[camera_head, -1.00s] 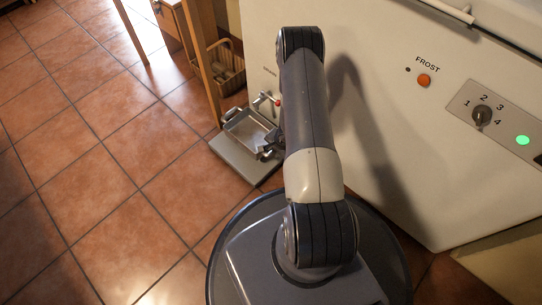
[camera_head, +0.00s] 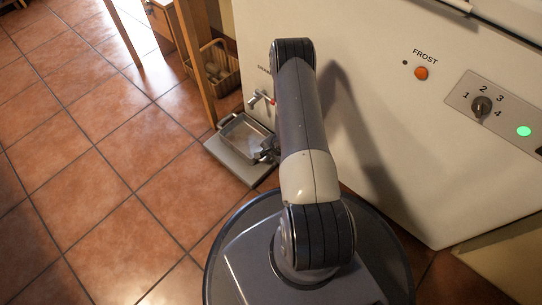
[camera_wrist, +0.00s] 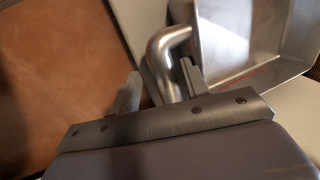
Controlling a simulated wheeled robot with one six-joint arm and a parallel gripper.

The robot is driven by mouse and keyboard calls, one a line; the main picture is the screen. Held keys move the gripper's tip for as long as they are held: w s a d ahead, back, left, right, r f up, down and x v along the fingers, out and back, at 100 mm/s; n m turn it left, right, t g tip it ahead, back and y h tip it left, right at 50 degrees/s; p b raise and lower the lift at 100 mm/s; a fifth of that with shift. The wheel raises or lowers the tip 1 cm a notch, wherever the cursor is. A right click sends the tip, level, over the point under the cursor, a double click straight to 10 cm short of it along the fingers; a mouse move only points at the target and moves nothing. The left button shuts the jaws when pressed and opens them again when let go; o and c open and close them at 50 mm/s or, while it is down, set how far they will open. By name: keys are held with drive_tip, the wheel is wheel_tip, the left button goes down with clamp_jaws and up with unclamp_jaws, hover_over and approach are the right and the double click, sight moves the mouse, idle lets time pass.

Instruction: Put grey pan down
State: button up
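The grey pan (camera_head: 246,138) is a shallow rectangular metal pan. It sits level over a flat grey slab (camera_head: 226,158) on the floor, at the foot of the white chest, and appears to rest on it. In the wrist view the pan (camera_wrist: 232,40) fills the upper right, with its bent tube handle (camera_wrist: 160,62) towards me. My gripper (camera_wrist: 160,84) has one finger on each side of this handle, with a gap visible at the left finger. It looks open around the handle. In the head view my arm partly hides my gripper (camera_head: 267,150).
A white chest (camera_head: 375,110) with a control panel stands close on the right. A small tap (camera_head: 259,98) sticks out above the pan. A wooden leg (camera_head: 196,65) and a wicker basket (camera_head: 219,70) stand behind. Tiled floor (camera_head: 100,190) is clear on the left.

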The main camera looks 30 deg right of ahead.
drive_tip(key=shift+r, duration=0.15)
drive_tip(key=p+v, duration=0.3)
drive_tip(key=v, duration=0.9)
drive_tip(key=shift+p, duration=0.3)
drive_tip(key=shift+c, duration=1)
drive_tip(key=shift+d, duration=0.1)
